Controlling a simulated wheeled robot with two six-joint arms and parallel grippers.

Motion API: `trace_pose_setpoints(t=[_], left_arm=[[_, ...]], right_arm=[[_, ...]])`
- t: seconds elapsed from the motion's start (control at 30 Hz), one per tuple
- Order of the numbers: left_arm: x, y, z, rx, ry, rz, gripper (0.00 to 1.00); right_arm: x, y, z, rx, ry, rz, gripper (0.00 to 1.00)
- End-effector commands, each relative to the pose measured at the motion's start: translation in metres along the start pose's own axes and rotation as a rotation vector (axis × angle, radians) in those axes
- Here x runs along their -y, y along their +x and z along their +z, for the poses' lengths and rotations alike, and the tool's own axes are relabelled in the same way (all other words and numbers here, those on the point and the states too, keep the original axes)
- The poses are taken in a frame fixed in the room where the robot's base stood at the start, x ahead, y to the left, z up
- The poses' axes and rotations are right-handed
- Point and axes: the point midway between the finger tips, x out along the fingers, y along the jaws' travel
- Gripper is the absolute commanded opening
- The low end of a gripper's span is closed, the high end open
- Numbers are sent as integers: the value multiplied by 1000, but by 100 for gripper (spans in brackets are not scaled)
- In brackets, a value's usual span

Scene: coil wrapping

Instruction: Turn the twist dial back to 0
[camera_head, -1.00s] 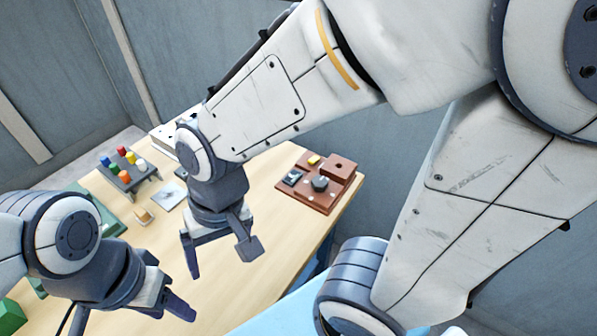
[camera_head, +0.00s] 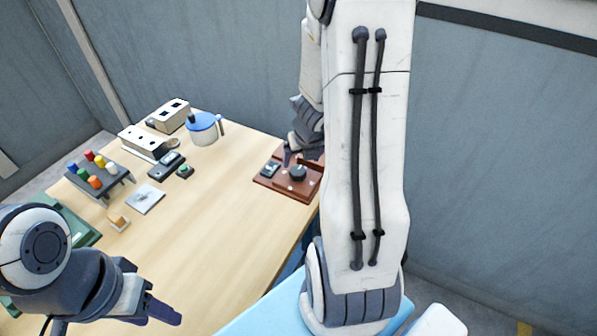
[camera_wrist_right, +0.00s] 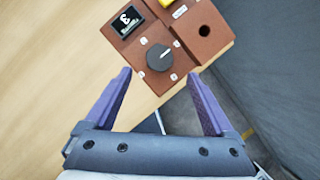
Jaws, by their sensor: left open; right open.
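The dark round twist dial (camera_head: 298,172) sits on a reddish-brown control box (camera_head: 268,184) at the table's right edge. In the right wrist view the dial (camera_wrist_right: 159,57) has a white pointer line and small white marks around it. A small display (camera_wrist_right: 128,19) on the box shows a figure that looks like a 3, seen tilted. My right gripper (camera_wrist_right: 163,92) is open, its purple fingers apart, with the dial beyond and between the fingertips, not touched. In the head view my right arm partly hides the box. My left gripper (camera_head: 165,312) is open and empty at the lower left, far from the dial.
The box also carries a yellow part (camera_wrist_right: 170,2) and a round hole (camera_wrist_right: 205,31). A rack of coloured pegs (camera_head: 104,180), a blue-lidded pot (camera_head: 204,129) and white blocks (camera_head: 145,140) stand further left. The middle of the table is clear.

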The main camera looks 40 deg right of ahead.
Motion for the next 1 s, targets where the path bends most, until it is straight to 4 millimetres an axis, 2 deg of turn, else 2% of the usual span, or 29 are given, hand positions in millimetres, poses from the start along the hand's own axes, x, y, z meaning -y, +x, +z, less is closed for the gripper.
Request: trace_pose_setpoints(t=[0.03,0.1,0.33,0.5,0.83,0.97,1.0], left_arm=[[1,15,1,0,0,0,50],[2,25,1,0,1,0,50],[4,48,3,0,1,0,50],[4,55,3,0,1,0,50],[4,54,3,0,1,0,50],[4,54,3,0,1,0,50],[4,54,3,0,1,0,50]], right_arm=[[0,18,-3,-1,-1,1,88],[0,31,-3,-1,-3,1,88],[-1,65,-2,0,-6,1,88],[-1,76,-1,0,-6,2,88],[-1,76,0,0,-7,2,88],[-1,76,0,0,-7,2,39],[-1,76,0,0,-7,2,23]])
